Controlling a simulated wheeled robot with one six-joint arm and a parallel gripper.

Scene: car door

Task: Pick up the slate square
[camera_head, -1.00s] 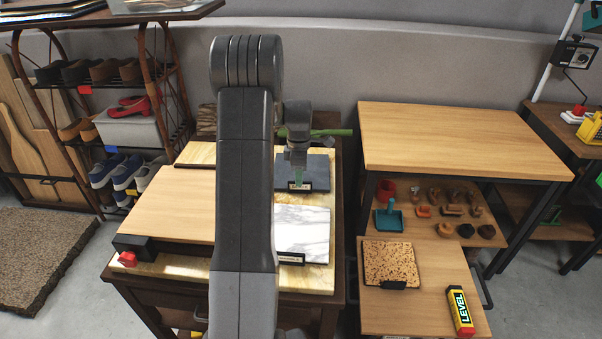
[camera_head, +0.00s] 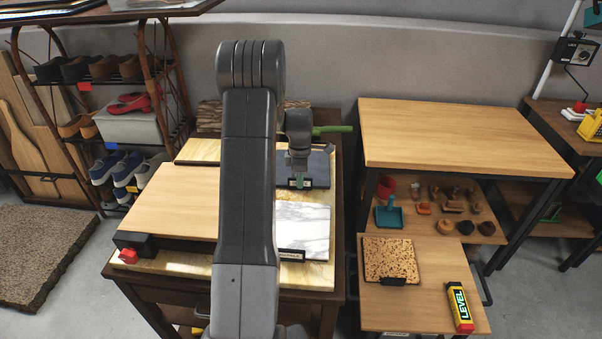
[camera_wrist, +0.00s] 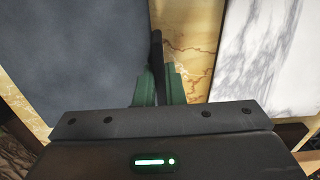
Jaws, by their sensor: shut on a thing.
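The slate square (camera_head: 318,163) is a dark blue-grey tile with a black tab on its front edge, lying on the marbled yellow top of the left table. My gripper (camera_head: 299,180) is over its front edge. In the wrist view the slate square (camera_wrist: 70,50) fills the upper left. My gripper's green fingers (camera_wrist: 159,88) are shut on its upright black tab, one on each side. Part of the square's left side is hidden behind my arm in the head view.
A white marble square (camera_head: 302,226) lies just in front of the slate, and a pale wood panel (camera_head: 172,200) is left of it. A green-handled thing (camera_head: 333,130) lies behind. A bare wooden table (camera_head: 460,135) and a low shelf with a cork square (camera_head: 390,258) stand right.

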